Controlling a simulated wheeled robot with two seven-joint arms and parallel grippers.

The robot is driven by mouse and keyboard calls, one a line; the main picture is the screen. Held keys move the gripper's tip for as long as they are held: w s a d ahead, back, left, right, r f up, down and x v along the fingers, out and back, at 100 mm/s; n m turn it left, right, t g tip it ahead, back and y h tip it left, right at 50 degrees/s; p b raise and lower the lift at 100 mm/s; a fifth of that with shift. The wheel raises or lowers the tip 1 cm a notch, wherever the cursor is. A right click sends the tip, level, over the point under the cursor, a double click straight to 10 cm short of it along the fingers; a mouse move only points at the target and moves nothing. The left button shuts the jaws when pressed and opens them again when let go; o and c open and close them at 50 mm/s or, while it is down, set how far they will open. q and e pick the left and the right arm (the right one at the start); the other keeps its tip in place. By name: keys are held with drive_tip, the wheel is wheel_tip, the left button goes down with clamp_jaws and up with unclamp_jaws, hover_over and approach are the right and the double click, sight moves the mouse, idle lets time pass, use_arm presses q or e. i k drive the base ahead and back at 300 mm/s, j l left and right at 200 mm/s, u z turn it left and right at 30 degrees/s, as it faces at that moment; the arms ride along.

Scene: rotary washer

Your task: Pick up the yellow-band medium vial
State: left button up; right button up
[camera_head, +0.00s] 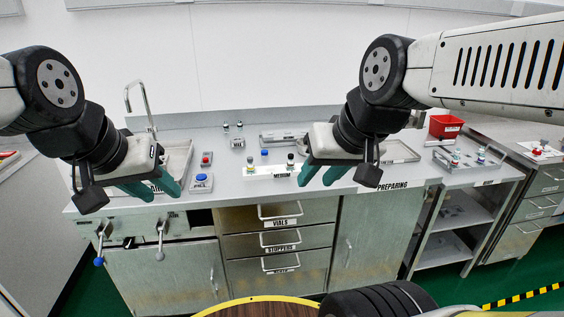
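My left gripper (157,190) hangs at the left over the counter's front edge, with its teal fingers apart and nothing between them. My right gripper (322,176) is over the counter just right of the white strip labelled MEDIUM (270,173), fingers apart and empty. A small vial (250,168) with a yellowish tint stands at the left of that strip, left of my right gripper. A dark-capped vial (290,160) stands at the strip's right part, close to the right gripper. Both are too small to tell which has the yellow band.
A blue-topped item (264,154) is behind the strip. Blue (201,177) and red (206,158) buttons sit left on the counter, near the sink tap (139,98). A tray of vials (468,160) and a red bin (445,126) are at the right.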

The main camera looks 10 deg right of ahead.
sight(250, 167)
drive_tip(key=i+u, duration=0.15)
drive_tip(key=u, duration=0.2)
drive_tip(key=i+l+u, duration=0.1)
drive_tip(key=u, duration=0.25)
drive_tip(key=i+l+u, duration=0.1)
drive_tip(key=u, duration=0.25)
